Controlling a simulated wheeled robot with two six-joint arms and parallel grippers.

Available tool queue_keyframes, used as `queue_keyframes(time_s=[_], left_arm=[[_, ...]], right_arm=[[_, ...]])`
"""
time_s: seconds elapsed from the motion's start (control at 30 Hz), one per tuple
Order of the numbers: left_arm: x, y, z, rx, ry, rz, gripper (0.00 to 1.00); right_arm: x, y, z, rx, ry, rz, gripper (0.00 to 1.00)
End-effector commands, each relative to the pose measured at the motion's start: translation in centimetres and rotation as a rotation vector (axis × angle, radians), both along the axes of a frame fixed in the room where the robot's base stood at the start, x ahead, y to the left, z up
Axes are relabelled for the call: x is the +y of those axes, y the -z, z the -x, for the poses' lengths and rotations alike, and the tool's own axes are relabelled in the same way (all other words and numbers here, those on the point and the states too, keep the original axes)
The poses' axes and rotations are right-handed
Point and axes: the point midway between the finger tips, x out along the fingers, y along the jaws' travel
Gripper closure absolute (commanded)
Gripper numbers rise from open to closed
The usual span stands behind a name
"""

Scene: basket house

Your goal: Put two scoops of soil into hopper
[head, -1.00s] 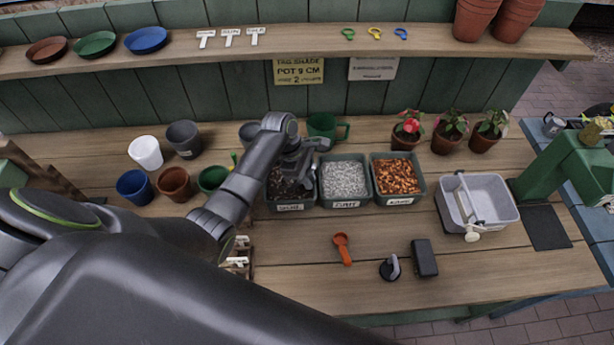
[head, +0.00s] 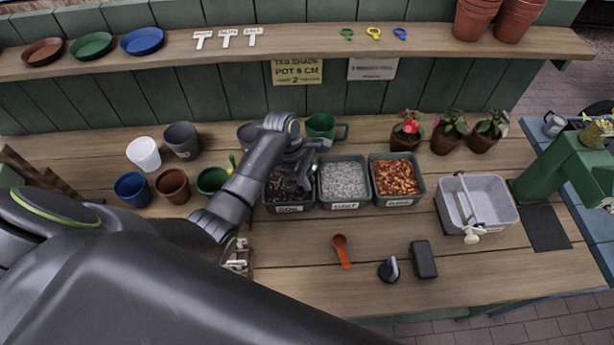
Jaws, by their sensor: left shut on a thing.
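The soil bin (head: 289,208) is the left of three labelled green bins, with dark soil in it. My left gripper (head: 303,172) is over this bin and hides much of the soil. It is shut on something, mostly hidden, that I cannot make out. A grey tub (head: 500,212) with a bar across it and a white knob in front stands right of the bins. It may be the hopper; I cannot tell. An orange scoop (head: 341,250) lies on the bench in front of the bins. My right gripper is not in view.
A bin of grey grit (head: 343,181) and a bin of brown bark (head: 397,176) adjoin the soil bin. A green jug (head: 321,126) stands behind. Potted plants (head: 447,134) and a green machine (head: 570,165) are at the right. Two dark objects (head: 424,260) lie in front.

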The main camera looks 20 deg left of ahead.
Motion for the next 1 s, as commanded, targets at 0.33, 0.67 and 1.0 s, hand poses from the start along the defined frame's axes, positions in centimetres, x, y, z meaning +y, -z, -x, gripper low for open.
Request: queue_keyframes(time_s=[0.33, 0.67, 1.0], left_arm=[[-0.3, -3.8, -0.2, -0.004, 0.007, -0.043, 1.00], [-0.5, -7.2, -0.3, -0.004, 0.011, -0.086, 1.00], [-0.6, -9.5, -0.3, 0.000, 0.014, -0.116, 1.00]], right_arm=[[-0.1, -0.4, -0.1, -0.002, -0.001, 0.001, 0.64], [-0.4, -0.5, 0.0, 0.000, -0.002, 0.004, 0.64], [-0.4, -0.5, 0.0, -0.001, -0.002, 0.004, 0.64]])
